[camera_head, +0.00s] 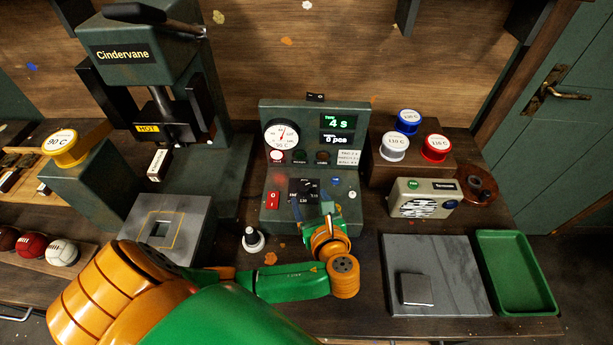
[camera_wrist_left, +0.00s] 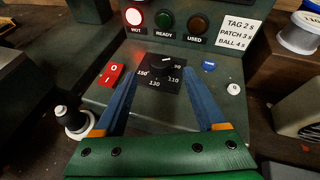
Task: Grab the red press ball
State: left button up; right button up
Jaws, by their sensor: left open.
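The red ball (camera_head: 32,245) sits in a row on a wooden rack at the far left of the head view, between a dark brown ball (camera_head: 8,238) and a white ball (camera_head: 62,252). My left gripper (camera_head: 313,203) is far to the right of it, at the front of the green control box (camera_head: 315,120). In the wrist view my left gripper (camera_wrist_left: 160,88) is open, its blue fingers on either side of the black temperature dial (camera_wrist_left: 164,66). I cannot tell whether they touch it. My right gripper is out of view.
A tall press (camera_head: 150,80) labelled Cindervane, with a HOT sign, stands at the back left. A grey block (camera_head: 170,205) with a square recess is in front. A grey slab (camera_head: 435,255), a green tray (camera_head: 490,300) and a radio (camera_head: 424,196) are at the right.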

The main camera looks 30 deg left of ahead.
aim_at(31, 245)
jog(key=k+l, duration=0.2)
jog(key=l, duration=0.2)
jog(key=k+l, duration=0.45)
jog(key=l, duration=0.3)
